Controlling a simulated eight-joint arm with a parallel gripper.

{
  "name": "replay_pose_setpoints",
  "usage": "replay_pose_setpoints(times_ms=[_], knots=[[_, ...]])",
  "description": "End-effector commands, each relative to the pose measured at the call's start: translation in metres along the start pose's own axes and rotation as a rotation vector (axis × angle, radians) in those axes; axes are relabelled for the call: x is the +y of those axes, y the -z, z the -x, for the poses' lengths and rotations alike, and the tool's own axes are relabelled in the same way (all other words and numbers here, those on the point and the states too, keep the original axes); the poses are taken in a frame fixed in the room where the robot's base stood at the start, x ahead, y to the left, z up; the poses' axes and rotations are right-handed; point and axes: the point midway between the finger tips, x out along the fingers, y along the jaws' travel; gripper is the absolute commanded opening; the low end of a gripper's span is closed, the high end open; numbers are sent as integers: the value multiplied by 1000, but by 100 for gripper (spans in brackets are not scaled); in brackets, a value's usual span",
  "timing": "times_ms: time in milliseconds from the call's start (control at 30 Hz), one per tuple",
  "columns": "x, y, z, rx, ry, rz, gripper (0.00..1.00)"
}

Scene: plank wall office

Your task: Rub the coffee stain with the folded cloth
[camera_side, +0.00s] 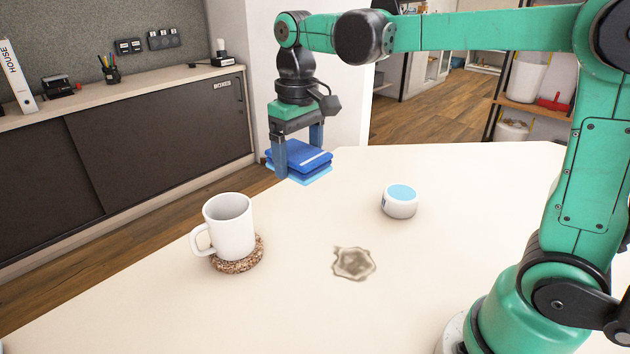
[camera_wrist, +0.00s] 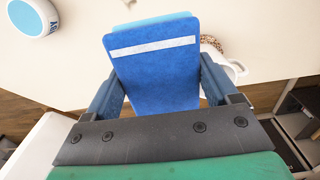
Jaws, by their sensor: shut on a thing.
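The folded blue cloth (camera_side: 298,156) has a white stripe and lighter blue layers. My gripper (camera_side: 299,160) is shut on it, one finger at each side, near the far edge of the table. In the wrist view the cloth (camera_wrist: 155,75) fills the space between the fingers of my gripper (camera_wrist: 160,90). The side view does not clearly show whether the cloth touches the table. The coffee stain (camera_side: 353,263) is a brownish irregular patch on the pale table, nearer the side camera than my gripper and to its right.
A white mug (camera_side: 229,226) stands on a cork coaster (camera_side: 238,260), left of the stain. A small round white device with a light blue top (camera_side: 400,201) stands beyond the stain to the right. The pale tabletop (camera_side: 300,310) is clear around the stain.

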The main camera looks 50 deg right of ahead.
Motion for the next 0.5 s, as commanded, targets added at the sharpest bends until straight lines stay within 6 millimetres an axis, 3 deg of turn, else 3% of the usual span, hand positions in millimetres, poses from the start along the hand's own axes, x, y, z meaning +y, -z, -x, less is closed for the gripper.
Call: replay_pose_setpoints(times_ms=[133,233,500], knots=[[5,-5,-5,0,0,-1,38],[16,-20,-19,0,0,-5,38],[47,-94,-77,0,0,-5,38]])
